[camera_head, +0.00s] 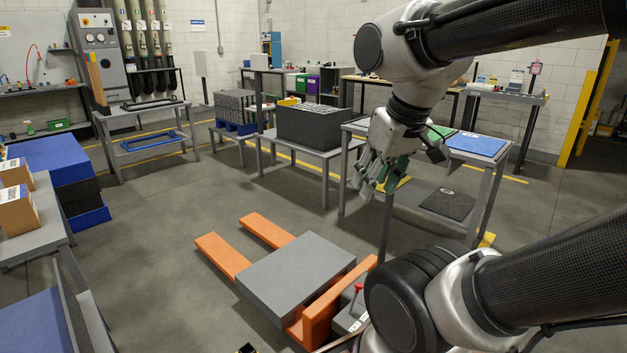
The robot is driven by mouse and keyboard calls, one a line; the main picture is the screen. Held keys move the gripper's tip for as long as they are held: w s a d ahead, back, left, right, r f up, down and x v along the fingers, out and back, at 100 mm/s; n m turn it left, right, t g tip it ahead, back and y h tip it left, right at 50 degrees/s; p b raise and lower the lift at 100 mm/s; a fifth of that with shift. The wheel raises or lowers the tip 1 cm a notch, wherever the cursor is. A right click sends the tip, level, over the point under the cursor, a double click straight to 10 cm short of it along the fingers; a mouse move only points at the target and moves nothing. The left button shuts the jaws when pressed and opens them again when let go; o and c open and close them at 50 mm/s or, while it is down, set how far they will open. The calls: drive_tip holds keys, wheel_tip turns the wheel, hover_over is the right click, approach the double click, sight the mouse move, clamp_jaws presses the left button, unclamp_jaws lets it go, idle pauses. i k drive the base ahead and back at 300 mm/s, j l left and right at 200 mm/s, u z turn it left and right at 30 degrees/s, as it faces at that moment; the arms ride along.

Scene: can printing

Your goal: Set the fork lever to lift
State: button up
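A pallet jack with orange forks (222,257) stands on the floor in the lower middle of the head view. A grey slab (295,272) lies across its forks. A small red-tipped lever (357,289) stands up at the jack's right end, beside the grey body; I take it for the fork lever, but its setting is too small to read. My gripper (376,188) hangs fingers-down above and beyond the lever, well apart from it. The finger gap is unclear against the background. My arm hides part of the jack's right end.
A grey table (352,127) stands behind my gripper, with a blue mat (476,144) on top. A dark crate (308,126) is on a table further left. Cardboard boxes (17,210) sit on a left-hand table. The floor left of the forks is clear.

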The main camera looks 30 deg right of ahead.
sight(358, 285)
drive_tip(key=z, duration=0.9)
